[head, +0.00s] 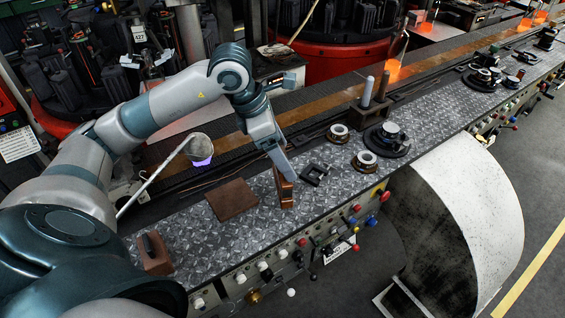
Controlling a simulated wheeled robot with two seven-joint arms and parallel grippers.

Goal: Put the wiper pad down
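My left gripper (286,174) reaches over the patterned metal ledge (330,190) from the left. Its fingers appear shut on a narrow reddish-brown block (285,192), which looks like the wiper pad. The block stands roughly upright near the ledge's front edge; I cannot tell whether its lower end touches the ledge. A flat, square brown pad (232,200) lies on the ledge just left of it. My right gripper is not in view.
A brown block with a dark handle (155,253) sits at the ledge's near left. A ladle (200,148), a black square frame (315,174) and several round fittings (366,161) are nearby. Knobs and levers (355,220) line the front panel.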

